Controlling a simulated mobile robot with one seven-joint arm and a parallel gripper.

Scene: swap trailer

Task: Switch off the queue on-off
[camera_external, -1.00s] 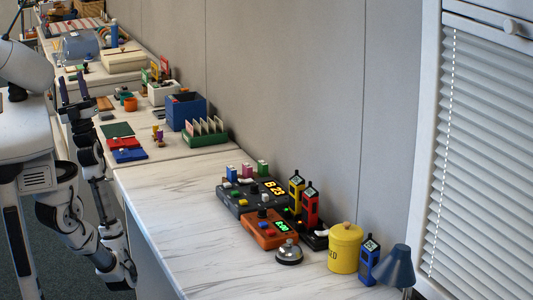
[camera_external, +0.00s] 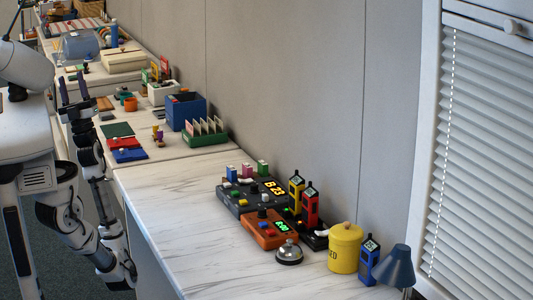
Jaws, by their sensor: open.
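On the near worktop stand two button boxes with lit displays. The dark grey box (camera_external: 238,207) shows "B 23" in yellow digits and carries several small coloured buttons. The orange box (camera_external: 259,240) in front of it has a green lit display and a dark knob. Which of these bears the queue on-off switch I cannot tell; the switches are too small to read. My gripper (camera_external: 76,90) is at the left, pointing up, its dark fingers apart and empty. It is well away from both boxes, beside the farther worktop.
A silver bell (camera_external: 289,253), a yellow canister (camera_external: 345,249), red and yellow handsets (camera_external: 310,208) in a dark stand, a blue handset (camera_external: 369,260) and a blue lamp (camera_external: 394,267) crowd the right. A blue bin (camera_external: 186,110) stands farther back. The worktop's left part (camera_external: 170,195) is clear.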

